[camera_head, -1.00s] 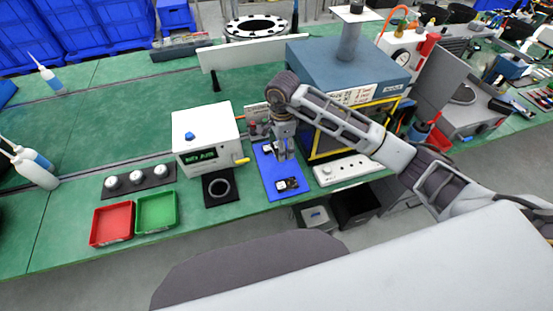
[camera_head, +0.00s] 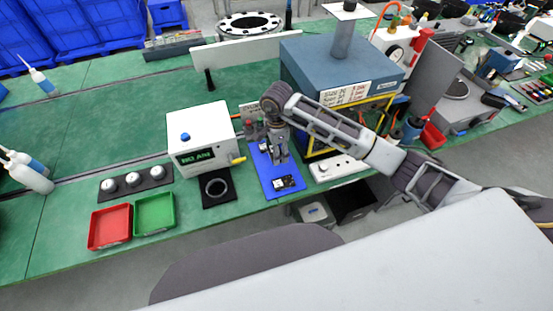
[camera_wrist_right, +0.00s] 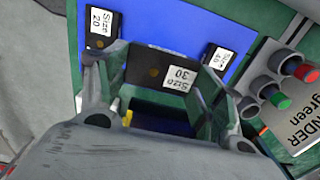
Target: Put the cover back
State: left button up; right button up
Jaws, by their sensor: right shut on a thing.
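My right gripper (camera_head: 281,160) is over the blue mat (camera_head: 292,191). In the right wrist view the gripper (camera_wrist_right: 160,75) is shut on a black block with a white "Size 30" label (camera_wrist_right: 163,68). A "Size 20" block (camera_wrist_right: 101,27) and a "Size 40" block (camera_wrist_right: 217,57) lie on the blue mat on either side of it. In the head view one black block (camera_head: 284,182) shows at the mat's near end. I cannot tell whether any of these is the cover. My left gripper is not in view.
A white box with a display (camera_head: 203,130) stands left of the mat, with a black ring plate (camera_head: 216,187) before it. A blue-grey oven-like unit (camera_head: 335,70) and a white button panel (camera_head: 338,167) stand right. Red (camera_head: 109,227) and green (camera_head: 154,213) trays lie at left.

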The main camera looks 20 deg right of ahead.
jog(key=shift+f, duration=1.1)
jog(key=shift+f+p, duration=0.45)
jog(key=shift+f, duration=1.4)
jog(key=shift+f, duration=0.2)
jog(key=o, duration=1)
jog(key=shift+r, duration=0.25)
